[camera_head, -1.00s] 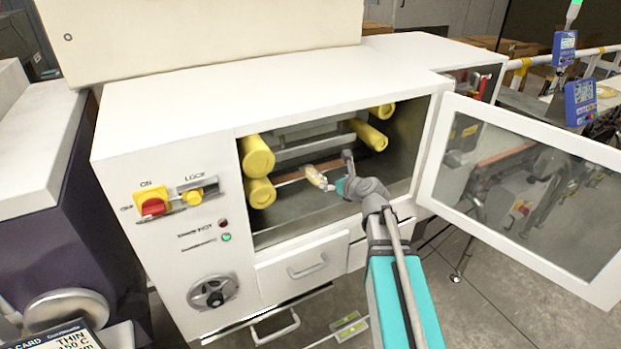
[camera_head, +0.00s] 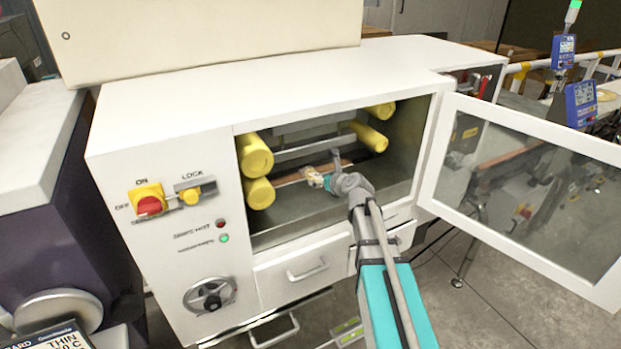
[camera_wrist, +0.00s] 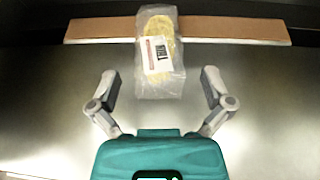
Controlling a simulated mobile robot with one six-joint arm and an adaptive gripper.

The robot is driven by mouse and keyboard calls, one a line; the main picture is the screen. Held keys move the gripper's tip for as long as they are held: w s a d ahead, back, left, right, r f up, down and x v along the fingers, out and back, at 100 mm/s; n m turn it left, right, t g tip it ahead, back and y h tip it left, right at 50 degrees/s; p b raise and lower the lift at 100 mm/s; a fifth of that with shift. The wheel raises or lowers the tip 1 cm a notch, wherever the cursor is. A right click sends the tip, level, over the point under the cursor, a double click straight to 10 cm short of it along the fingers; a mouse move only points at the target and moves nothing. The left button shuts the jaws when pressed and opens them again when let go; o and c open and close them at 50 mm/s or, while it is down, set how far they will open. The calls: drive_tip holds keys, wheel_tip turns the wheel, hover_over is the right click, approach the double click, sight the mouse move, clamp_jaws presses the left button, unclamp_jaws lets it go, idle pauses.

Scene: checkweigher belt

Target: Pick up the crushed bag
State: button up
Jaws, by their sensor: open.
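The crushed bag (camera_wrist: 160,72) is a clear, crumpled bag with yellowish contents and a white label. In the wrist view it lies across a brown bar, and its near end reaches between my fingertips. In the head view the bag (camera_head: 313,177) shows small inside the open machine chamber, just beyond my gripper. My gripper (camera_wrist: 161,82) is open, with one finger on each side of the bag's near end and a gap on both sides. In the head view my gripper (camera_head: 326,181) partly hides the bag.
The brown bar (camera_wrist: 235,30) runs across the chamber over a bare metal floor (camera_wrist: 50,110). Yellow rollers (camera_head: 255,157) stand at the chamber's left and also at its right (camera_head: 368,136). The glazed door (camera_head: 520,190) is swung open to the right. A closed drawer (camera_head: 290,277) is below.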

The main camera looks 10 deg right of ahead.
sight(316, 176)
drive_tip(key=shift+b+x, duration=0.75)
drive_tip(key=shift+x, duration=1.75)
drive_tip(key=shift+a+r, duration=0.1)
drive_tip(key=shift+a, duration=0.1)
drive_tip(key=c, duration=1)
drive_tip(key=shift+r, duration=0.25)
wheel_tip(316, 176, up, 4)
drive_tip(key=p, duration=0.4)
drive_tip(key=shift+f, duration=0.2)
drive_tip(key=s+d, duration=0.3)
drive_tip(key=s, duration=0.5)
drive_tip(key=s+d, duration=0.3)
drive_tip(key=s, duration=0.6)
drive_tip(key=shift+d+f, duration=0.25)
drive_tip(key=shift+d, duration=0.05)
